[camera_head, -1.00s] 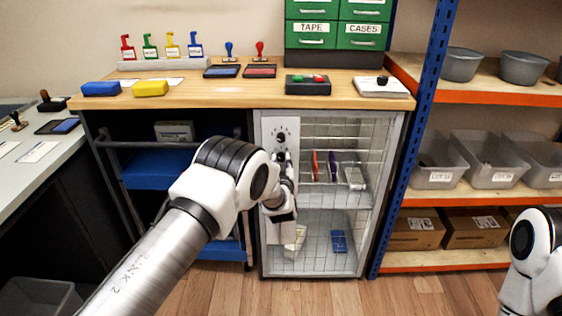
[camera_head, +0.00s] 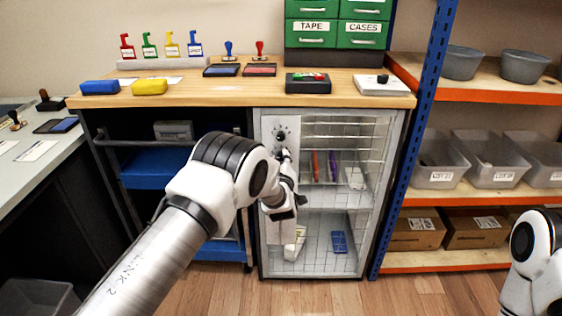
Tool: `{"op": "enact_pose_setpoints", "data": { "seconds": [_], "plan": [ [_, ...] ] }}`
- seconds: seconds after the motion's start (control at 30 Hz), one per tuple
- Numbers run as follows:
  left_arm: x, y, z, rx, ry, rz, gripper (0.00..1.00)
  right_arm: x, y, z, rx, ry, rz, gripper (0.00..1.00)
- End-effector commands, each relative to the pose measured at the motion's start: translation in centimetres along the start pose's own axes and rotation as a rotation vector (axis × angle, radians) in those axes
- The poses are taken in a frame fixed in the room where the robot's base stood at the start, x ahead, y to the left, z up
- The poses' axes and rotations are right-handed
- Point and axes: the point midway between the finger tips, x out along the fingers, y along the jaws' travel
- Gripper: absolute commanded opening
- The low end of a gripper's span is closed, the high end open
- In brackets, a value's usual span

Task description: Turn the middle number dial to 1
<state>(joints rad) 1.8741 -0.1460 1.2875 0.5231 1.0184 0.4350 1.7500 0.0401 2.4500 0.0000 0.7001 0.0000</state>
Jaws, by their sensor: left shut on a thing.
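A white panel (camera_head: 268,128) on the left of the wire-fronted cabinet carries a column of dials. The top dial (camera_head: 280,135) is dark, with small marks around it that are too small to read. My left gripper (camera_head: 284,156) is at the panel just below the top dial, shut on what looks like the middle dial. The gripper and wrist hide most of that dial, its marks and anything lower on the panel, so its setting cannot be read. My right gripper is out of the picture; only part of my right arm shows at the right edge.
The wooden worktop (camera_head: 225,98) overhangs above. A blue shelf post (camera_head: 405,170) stands to the right. The floor in front is clear.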

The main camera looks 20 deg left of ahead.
Motion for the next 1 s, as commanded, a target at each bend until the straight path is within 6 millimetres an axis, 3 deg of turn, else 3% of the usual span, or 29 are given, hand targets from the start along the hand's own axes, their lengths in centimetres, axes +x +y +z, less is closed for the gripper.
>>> {"op": "enact_pose_setpoints", "data": {
  "seconds": [0.3,0.77,0.8,0.83,1.0],
  "plan": [
    [0.02,-0.02,-0.03,-0.113,-0.002,-0.001,0.0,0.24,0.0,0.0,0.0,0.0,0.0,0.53],
    [0.02,-0.02,-0.05,-0.127,-0.003,-0.001,0.0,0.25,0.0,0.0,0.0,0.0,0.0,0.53],
    [0.01,-0.02,-0.05,-0.127,-0.003,-0.001,0.41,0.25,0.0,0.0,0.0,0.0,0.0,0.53],
    [0.01,-0.02,-0.04,-0.127,-0.003,-0.001,0.52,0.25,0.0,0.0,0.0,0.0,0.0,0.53],
    [0.01,-0.02,-0.03,-0.126,-0.003,-0.001,0.53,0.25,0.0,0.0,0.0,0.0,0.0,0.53]
  ]
}}
